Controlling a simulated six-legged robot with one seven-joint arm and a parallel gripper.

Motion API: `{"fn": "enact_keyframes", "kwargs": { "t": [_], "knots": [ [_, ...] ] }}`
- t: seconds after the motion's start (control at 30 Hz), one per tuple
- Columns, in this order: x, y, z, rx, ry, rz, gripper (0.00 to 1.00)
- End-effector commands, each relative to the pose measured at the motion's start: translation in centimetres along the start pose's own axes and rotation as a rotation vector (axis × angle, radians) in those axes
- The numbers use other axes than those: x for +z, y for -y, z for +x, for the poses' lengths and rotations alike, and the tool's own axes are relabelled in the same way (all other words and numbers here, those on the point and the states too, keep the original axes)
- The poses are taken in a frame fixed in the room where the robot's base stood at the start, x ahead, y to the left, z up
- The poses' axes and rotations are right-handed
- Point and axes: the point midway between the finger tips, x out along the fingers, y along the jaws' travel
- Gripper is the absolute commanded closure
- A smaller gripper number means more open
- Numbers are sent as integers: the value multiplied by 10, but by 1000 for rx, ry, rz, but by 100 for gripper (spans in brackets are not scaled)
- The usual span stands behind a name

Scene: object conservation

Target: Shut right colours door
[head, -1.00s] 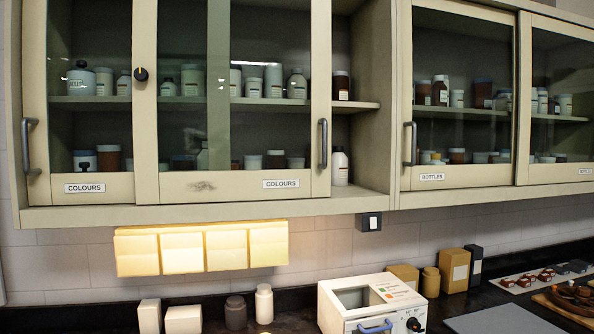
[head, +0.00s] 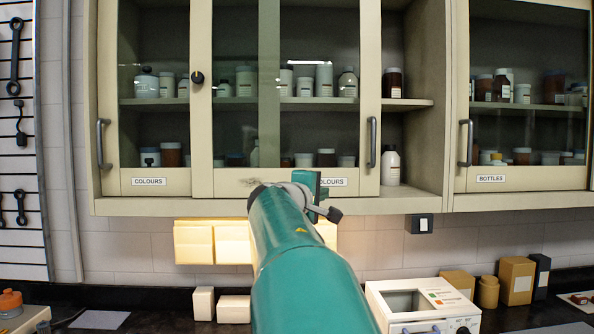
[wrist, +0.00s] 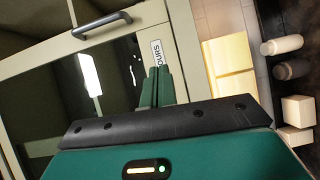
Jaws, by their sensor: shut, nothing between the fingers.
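The right colours door (head: 371,60) is a cream-framed sliding glass door with a grey vertical handle (head: 372,142) on its right side. It overlaps the left door, and an open gap shows right of it. In the wrist view the door frame (wrist: 125,20) and its handle (wrist: 102,25) appear turned on their side, with the COLOURS label partly hidden by my gripper. My gripper (wrist: 157,85) is shut and empty, in front of the door's lower part, apart from the handle. In the head view my arm hides the fingertips.
The gap shows shelves with a white bottle (head: 391,165) and a brown jar (head: 392,83). The left colours door (head: 150,182) has its own handle. A lit panel (head: 200,243) hangs beneath the cabinet. A white device (head: 425,300) stands on the counter below. The bottles cabinet (head: 490,190) is to the right.

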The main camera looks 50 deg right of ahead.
Motion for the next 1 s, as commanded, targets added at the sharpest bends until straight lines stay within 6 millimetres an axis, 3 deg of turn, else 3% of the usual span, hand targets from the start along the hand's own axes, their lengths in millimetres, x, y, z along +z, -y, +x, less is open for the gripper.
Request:
{"fn": "enact_keyframes", "kwargs": {
  "t": [0.03, 0.1, 0.2, 0.37, 0.8, 1.0],
  "knots": [
    [8, -15, 15, 50, 32, -45, 100],
    [16, -29, 27, 99, 59, -92, 100],
    [22, -38, 36, 129, 79, -124, 100],
    [25, -41, 53, 131, 84, -126, 100],
    [31, -52, 134, 130, 81, -124, 100],
    [52, -57, 151, 130, 78, -121, 100]
  ]
}}
